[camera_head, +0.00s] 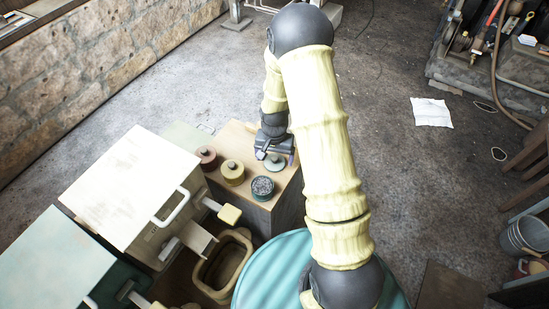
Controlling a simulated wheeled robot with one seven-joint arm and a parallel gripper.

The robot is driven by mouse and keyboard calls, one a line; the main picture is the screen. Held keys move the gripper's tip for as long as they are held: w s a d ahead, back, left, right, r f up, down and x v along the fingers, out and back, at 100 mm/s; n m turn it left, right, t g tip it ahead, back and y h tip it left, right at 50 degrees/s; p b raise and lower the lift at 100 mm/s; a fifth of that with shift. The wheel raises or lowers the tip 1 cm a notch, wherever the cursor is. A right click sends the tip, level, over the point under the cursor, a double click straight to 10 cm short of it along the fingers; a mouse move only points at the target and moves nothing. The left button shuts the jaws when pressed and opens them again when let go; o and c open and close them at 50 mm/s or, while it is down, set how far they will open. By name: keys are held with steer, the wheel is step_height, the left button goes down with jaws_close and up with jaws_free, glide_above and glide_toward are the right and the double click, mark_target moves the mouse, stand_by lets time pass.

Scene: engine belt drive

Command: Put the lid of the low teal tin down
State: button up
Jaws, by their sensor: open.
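The low teal tin (262,188) stands without its lid at the front right of a small wooden surface, and dark grey contents show inside it. Its teal lid (275,163) with a small knob lies on the wood behind and to the right of the tin. My gripper (276,154) is open right at the lid, just above or around its knob. The fingertips are small and partly hidden, so I cannot tell whether they touch it.
A cream box with a handle (135,190) stands further left. A wooden tub (223,267) sits in front. Bare floor lies behind.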

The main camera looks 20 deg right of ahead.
mark_target(275, 158)
step_height(275, 158, up, 11)
steer(key=p, duration=0.1)
stand_by(0.7)
steer(key=s+r+n+t, duration=0.1)
steer(key=s+r+n, duration=0.1)
steer(key=s+r, duration=0.3)
steer(key=s+r+n+t, duration=0.1)
steer(key=s+r+n, duration=0.2)
steer(key=s, duration=0.7)
step_height(275, 158, up, 3)
steer(key=shift+s+f+t, duration=0.1)
steer(key=shift+s+t, duration=0.05)
steer(key=shift+t, duration=0.15)
steer(key=w+p+v, duration=0.3)
steer(key=p+v, duration=1.2)
steer(key=shift+w+r+p, duration=0.25)
steer(key=shift+r+p, duration=0.05)
steer(key=shift+r, duration=0.2)
